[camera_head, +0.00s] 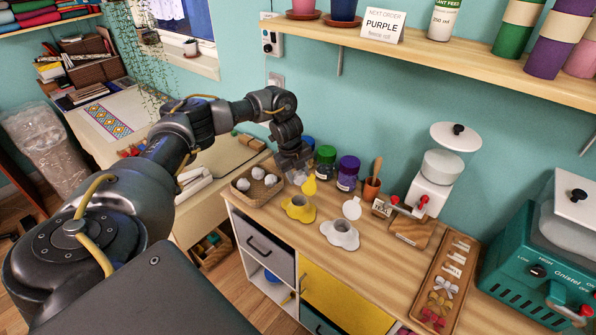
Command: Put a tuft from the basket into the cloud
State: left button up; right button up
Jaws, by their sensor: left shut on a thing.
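A wicker basket (236,193) with several white tufts (258,173) stands at the counter's left end. My left gripper (298,177) is just right of the basket, pointing down, behind the yellow cloud. It is shut on a small pale thing, probably a white tuft, mostly hidden by the fingers. A yellow cloud-shaped container (300,213) with a dark opening and a raised lid (309,187) sits in front of the gripper. A white cloud container (340,239), its lid (351,208) also raised, stands to the right. My right gripper is not in view.
A green-lidded jar (325,165), a purple jar (347,175) and a terracotta pot (371,187) line the wall. A white grinder-like machine (432,182) and a wooden tray of bows (445,284) are farther right. A shelf (420,53) overhangs the counter.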

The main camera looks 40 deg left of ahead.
pick_arm(q)
jog(key=shift+f+b, duration=0.65)
jog(key=shift+f, duration=0.1)
notch_tip(320, 180, down, 6)
jog(key=b, duration=0.5)
jog(key=shift+f+b, duration=0.1)
jog(key=shift+b, duration=0.25)
jog(key=o, duration=0.7)
